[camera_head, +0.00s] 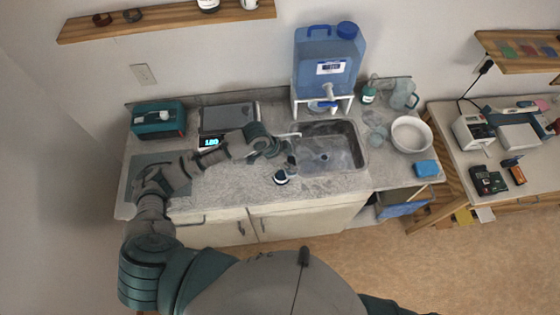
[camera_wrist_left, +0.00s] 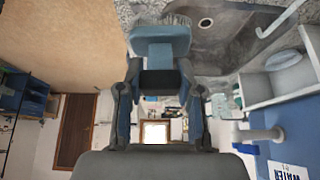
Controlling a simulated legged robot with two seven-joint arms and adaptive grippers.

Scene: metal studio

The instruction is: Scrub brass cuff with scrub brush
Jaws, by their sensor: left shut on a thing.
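My left gripper (camera_head: 277,150) reaches over the counter at the left edge of the sink (camera_head: 345,157). In the left wrist view, my left gripper (camera_wrist_left: 160,92) is shut on a blue blocky thing (camera_wrist_left: 160,40), which seems to be the scrub brush. I cannot make out a brass cuff for certain. My right gripper is not in view.
A blue water jug (camera_head: 328,62) stands on a white stand behind the sink. A white bowl (camera_head: 410,134) and a blue sponge (camera_head: 426,168) lie to its right. A scale (camera_head: 212,142) and a teal box (camera_head: 158,120) are on the left. The counter front is mostly clear.

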